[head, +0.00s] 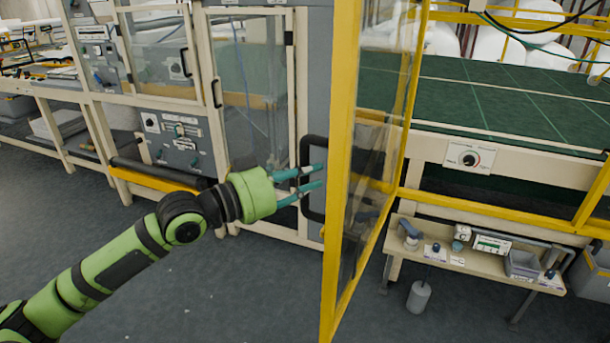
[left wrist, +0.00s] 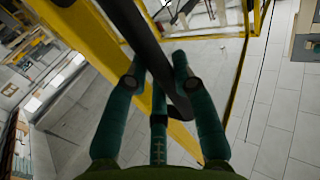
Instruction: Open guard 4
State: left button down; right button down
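A guard door (head: 341,200) with a yellow frame and a clear panel stands swung out toward me, at an angle to the machine front. No number on it is legible. Its black handle (head: 305,208) is a D-shaped bar on the near, left-hand edge. My left gripper (head: 320,176) is at this handle, with teal fingers spread on either side of the bar. In the left wrist view the black handle bar (left wrist: 150,40) runs between the fingers; contact is unclear. My right gripper is not in view.
Behind the door is a green machine bed (head: 490,105). A low bench (head: 460,258) with small items stands right of the door, with a grey cylinder (head: 418,297) on the floor. Closed cabinet doors (head: 250,90) are at left. Floor in front is clear.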

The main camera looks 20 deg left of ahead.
pick_arm(q)
jog(key=c, duration=1)
grip_release()
jog(key=shift+f, duration=0.15)
jog(key=v, duration=1.2)
